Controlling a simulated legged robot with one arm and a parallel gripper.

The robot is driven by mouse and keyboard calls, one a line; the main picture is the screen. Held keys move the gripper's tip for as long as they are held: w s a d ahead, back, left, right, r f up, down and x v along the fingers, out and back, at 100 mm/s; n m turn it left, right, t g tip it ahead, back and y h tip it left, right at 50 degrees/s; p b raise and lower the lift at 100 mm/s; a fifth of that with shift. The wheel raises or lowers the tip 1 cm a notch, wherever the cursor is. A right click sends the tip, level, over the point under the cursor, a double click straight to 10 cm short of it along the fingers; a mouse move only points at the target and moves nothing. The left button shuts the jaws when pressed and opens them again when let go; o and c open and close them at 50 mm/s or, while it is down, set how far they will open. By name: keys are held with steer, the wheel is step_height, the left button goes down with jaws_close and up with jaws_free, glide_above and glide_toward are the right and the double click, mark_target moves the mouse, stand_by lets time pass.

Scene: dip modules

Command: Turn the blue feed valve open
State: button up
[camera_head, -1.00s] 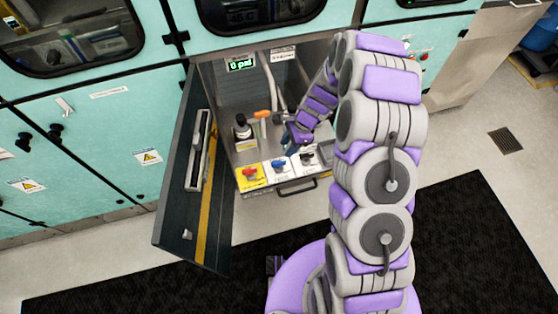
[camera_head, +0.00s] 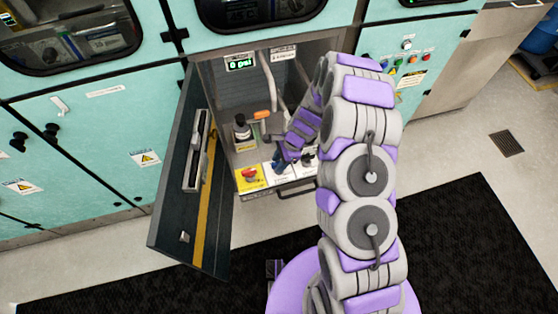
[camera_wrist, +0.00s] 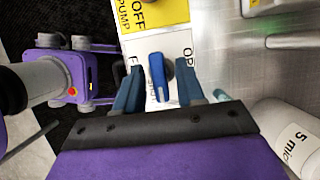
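The blue feed valve (camera_wrist: 159,80) is a blue handle on a white label plate, seen in the wrist view between my fingers. Part of the plate's lettering shows beside it. My gripper (camera_wrist: 158,88) is open, with one blue finger on each side of the handle and gaps visible on both sides. In the head view my gripper (camera_head: 283,160) is over the front panel of the open cabinet. There the valve is mostly hidden by my gripper and arm.
A yellow panel with a red pump switch (camera_head: 249,175) is left of the valve. A dark-capped bottle (camera_head: 241,128) and an orange-handled part (camera_head: 261,115) stand behind. The open cabinet door (camera_head: 195,180) is at left. A display (camera_head: 240,64) reads 0 psi.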

steer(key=shift+d, duration=0.3)
steer(key=shift+c, duration=1.4)
jaws_close()
